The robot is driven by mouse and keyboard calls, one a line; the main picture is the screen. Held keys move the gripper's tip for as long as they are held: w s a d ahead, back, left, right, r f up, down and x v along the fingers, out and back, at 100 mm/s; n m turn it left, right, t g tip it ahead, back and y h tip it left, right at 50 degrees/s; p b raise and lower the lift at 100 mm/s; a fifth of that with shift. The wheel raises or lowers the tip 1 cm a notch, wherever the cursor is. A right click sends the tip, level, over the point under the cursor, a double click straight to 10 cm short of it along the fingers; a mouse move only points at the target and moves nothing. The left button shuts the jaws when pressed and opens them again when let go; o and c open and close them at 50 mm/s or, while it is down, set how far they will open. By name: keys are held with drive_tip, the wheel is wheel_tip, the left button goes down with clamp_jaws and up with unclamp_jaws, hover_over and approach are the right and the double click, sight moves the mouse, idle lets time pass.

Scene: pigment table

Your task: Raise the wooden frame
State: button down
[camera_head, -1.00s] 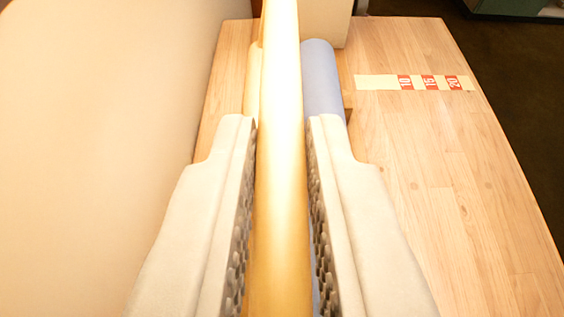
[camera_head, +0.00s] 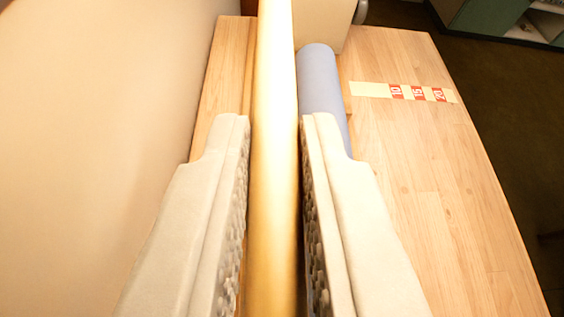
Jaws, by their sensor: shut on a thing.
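A long pale wooden bar, which I take to be part of the wooden frame (camera_head: 274,90), runs up the middle of the view from the bottom edge to the top edge. My gripper (camera_head: 274,135) is shut on it, with one pale finger on each side. The fingers' dark bumpy inner pads face the bar. The rest of the frame is out of view, and both ends of the bar are cut off.
A wooden tabletop (camera_head: 420,190) lies below, with a clear stretch at the right. A blue-grey roll (camera_head: 320,80) lies just right of the bar. A strip with red number marks (camera_head: 370,90) lies farther right. A large pale surface (camera_head: 90,130) fills the left. A green cabinet (camera_head: 475,18) stands far right.

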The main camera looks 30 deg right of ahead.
drive_tip(key=c, duration=1.4)
unclamp_jaws()
drive_tip(key=shift+w+a, duration=0.1)
drive_tip(key=shift+a, duration=0.15)
drive_tip(key=v, duration=1.2)
